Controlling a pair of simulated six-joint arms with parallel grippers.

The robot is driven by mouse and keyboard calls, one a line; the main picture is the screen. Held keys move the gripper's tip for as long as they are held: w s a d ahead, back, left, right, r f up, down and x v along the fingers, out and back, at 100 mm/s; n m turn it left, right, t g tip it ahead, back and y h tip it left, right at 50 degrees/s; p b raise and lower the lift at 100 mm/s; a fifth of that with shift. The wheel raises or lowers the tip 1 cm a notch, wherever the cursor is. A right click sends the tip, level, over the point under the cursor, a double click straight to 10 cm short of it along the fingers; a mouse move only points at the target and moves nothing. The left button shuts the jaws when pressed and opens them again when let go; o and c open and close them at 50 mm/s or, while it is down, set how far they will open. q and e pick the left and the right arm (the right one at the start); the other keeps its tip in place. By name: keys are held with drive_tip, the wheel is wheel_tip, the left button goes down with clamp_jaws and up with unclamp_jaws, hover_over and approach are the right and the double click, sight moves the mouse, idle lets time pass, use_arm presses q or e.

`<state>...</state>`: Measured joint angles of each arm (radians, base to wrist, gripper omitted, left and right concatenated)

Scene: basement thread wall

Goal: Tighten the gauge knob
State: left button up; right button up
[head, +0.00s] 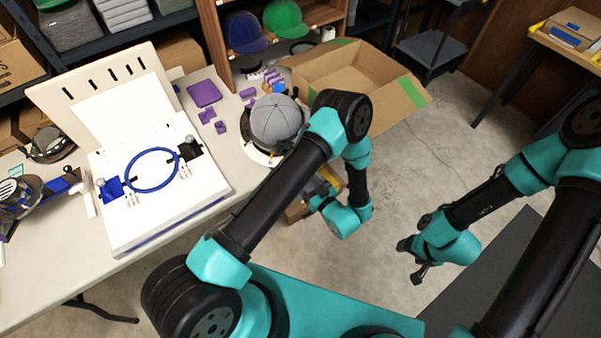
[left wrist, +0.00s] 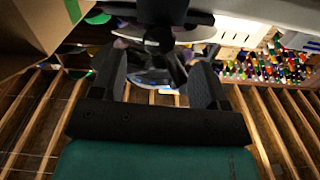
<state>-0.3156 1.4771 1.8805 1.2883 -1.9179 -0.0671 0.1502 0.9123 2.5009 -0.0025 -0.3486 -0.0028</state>
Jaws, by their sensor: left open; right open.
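A grey cap (head: 277,120) sits on a round white-edged base at the table's right end. No gauge knob is clearly visible in the head view. In the left wrist view a dark lobed part (left wrist: 160,38), possibly the knob, shows at the top centre, partly in shadow. My left gripper (left wrist: 162,62) is open, with its black fingers on either side below this part. I cannot tell whether they touch it. In the head view my left arm hides its fingertips. My right gripper (head: 411,260) is open and empty over the floor at the right.
A white board with a blue hoop (head: 152,169) lies on the table (head: 50,288). Purple pieces (head: 204,93) lie between it and the cap. An open cardboard box (head: 398,101) stands behind my left arm. The floor around my right gripper looks clear.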

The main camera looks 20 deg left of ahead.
use_arm(q)
drive_tip(key=x, duration=0.5)
drive_tip(key=c, duration=0.9)
drive_tip(key=shift+m, duration=0.5)
drive_tip(key=m, duration=0.6)
drive_tip(key=shift+s, duration=0.1)
idle(0.3)
